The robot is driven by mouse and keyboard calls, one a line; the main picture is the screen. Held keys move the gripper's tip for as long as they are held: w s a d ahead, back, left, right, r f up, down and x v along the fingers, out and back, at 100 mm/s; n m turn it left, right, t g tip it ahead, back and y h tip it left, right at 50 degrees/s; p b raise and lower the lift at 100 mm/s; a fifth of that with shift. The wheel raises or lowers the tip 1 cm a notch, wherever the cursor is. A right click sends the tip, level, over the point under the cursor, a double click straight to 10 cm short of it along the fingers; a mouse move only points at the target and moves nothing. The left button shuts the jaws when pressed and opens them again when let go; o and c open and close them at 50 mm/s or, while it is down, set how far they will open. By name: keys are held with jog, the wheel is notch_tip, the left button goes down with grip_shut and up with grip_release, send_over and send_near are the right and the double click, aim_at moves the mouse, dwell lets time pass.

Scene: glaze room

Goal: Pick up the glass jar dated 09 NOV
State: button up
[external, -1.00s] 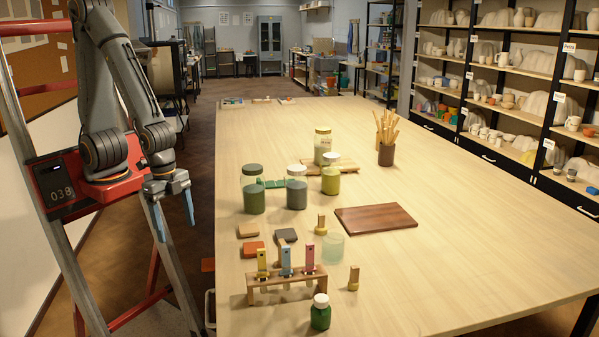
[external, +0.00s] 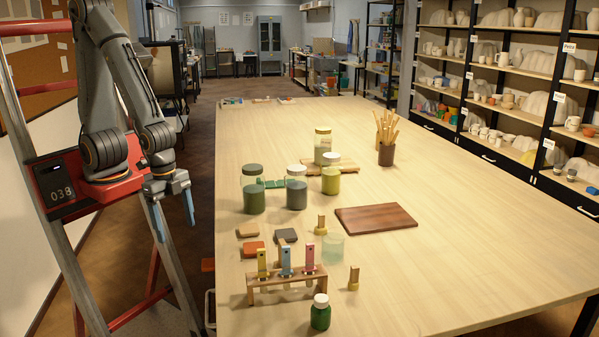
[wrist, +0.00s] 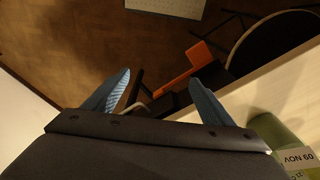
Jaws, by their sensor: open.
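Several glass jars stand on the table: a dark green one (external: 254,198) nearest the left edge, a grey one (external: 297,193), a yellow-green one (external: 331,181) and a pale one (external: 323,146) behind. No date is legible on them in the external view. In the wrist view a greenish jar (wrist: 269,131) at the lower right corner bears a label reading 09 NOV; which external-view jar it is I cannot tell for sure. My gripper (external: 173,216) is open and empty, pointing down left of the table, apart from every jar. Its fingers also show in the wrist view (wrist: 160,88).
A brown board (external: 375,219) lies right of the jars; a brush pot (external: 386,154) stands behind. The table's right side is clear.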

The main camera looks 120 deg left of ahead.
aim_at(246, 167)
jog(key=w+a+r+m+y, duration=0.1)
jog(key=w+a+r+m, duration=0.1)
jog(key=a+r+m, duration=0.2)
jog(key=w+a+r+m+y+p, duration=0.1)
jog(key=a+r+m, duration=0.3)
jog(key=a+m, duration=0.7)
jog(key=w+a+r+m+t+y, duration=0.1)
jog(key=w+a+r+m, duration=0.2)
jog(key=a+r+m, duration=0.2)
jog(key=shift+w+a+m+y, duration=0.2)
jog(key=shift+a+m, duration=0.4)
jog(key=shift+m, duration=0.3)
jog(key=shift+w+a+m+y, duration=0.2)
jog(key=shift+a+m, duration=0.35)
jog(key=shift+m, duration=0.35)
jog(key=shift+a, duration=0.25)
jog(key=shift+a+f+m, duration=0.1)
jog(key=shift+f+m, duration=0.2)
jog(key=shift+f, duration=0.05)
jog(key=shift+w+x, duration=0.15)
jog(key=shift+x, duration=1.6)
jog(key=shift+w+x, duration=0.15)
jog(key=shift+x, duration=1.6)
jog(key=shift+c, duration=0.4)
